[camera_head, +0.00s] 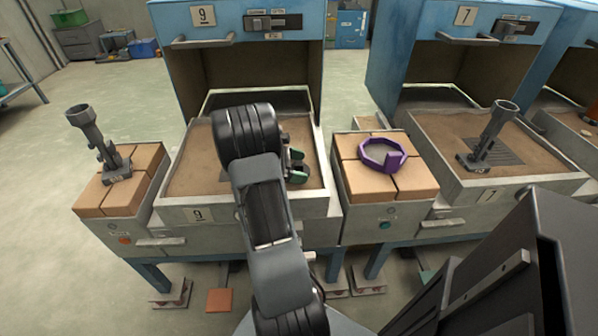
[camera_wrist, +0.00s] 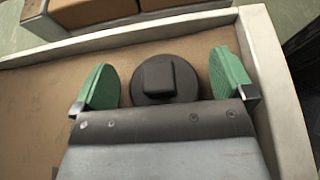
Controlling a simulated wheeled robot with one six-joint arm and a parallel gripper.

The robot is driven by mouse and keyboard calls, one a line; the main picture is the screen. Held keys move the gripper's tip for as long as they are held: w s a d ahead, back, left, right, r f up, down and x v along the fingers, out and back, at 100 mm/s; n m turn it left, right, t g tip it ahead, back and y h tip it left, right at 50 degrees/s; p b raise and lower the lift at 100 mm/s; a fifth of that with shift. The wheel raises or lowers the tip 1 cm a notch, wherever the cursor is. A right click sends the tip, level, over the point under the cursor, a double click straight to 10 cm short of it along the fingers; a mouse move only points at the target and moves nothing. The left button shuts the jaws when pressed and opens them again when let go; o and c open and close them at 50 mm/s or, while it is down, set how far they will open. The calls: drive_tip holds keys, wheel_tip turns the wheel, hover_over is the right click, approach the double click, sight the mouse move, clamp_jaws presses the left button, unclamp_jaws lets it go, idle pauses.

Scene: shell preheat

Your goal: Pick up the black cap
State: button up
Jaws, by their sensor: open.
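The black cap (camera_wrist: 166,82) is a round dark disc with a raised square knob. In the wrist view it lies on the brown floor of a shallow tray (camera_wrist: 285,95), near the tray's wall. My gripper (camera_wrist: 164,78) has green finger pads, spread apart on either side of the cap with gaps to it. In the head view my gripper (camera_head: 295,166) is over the tray of furnace 9, partly hidden by my arm. I cannot make out the cap in that view.
A purple ring (camera_head: 382,156) sits on the brick-topped stand right of the tray. A grey holder (camera_head: 100,145) stands on the left brick stand, and another (camera_head: 488,138) stands in tray 7. The blue furnace 9 (camera_head: 180,70) rises behind the tray.

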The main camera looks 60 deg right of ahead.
drive_tip(key=shift+c, duration=0.3)
drive_tip(key=c, duration=0.9)
drive_tip(key=shift+o, duration=0.2)
